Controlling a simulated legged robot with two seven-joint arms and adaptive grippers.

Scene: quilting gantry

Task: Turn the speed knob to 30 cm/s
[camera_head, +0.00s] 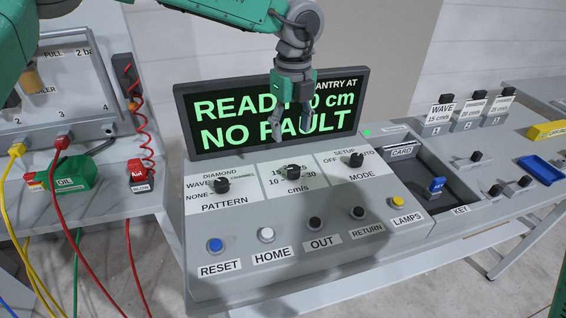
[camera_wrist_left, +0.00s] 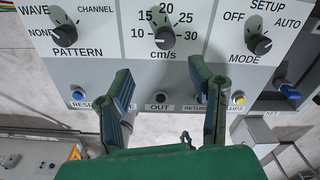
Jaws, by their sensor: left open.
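The speed knob (camera_head: 291,172) is a small black dial in the middle of the console's upper row, marked cm/s. In the left wrist view the knob (camera_wrist_left: 165,37) sits below a scale running 10, 15, 20, 25, 30; I cannot tell for sure which mark its pointer faces. My left gripper (camera_head: 290,125) hangs above and behind the knob, in front of the display. In the left wrist view its two fingers (camera_wrist_left: 160,78) are spread apart with nothing between them, not touching the knob. My right gripper is not in view.
The PATTERN knob (camera_head: 222,185) and MODE knob (camera_head: 356,160) flank the speed knob. Several push buttons, such as HOME (camera_head: 266,235), line the row in front. The display (camera_head: 225,115) reads READY and NO FAULT, partly hidden by my arm. A blue key (camera_head: 436,185) stands at right.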

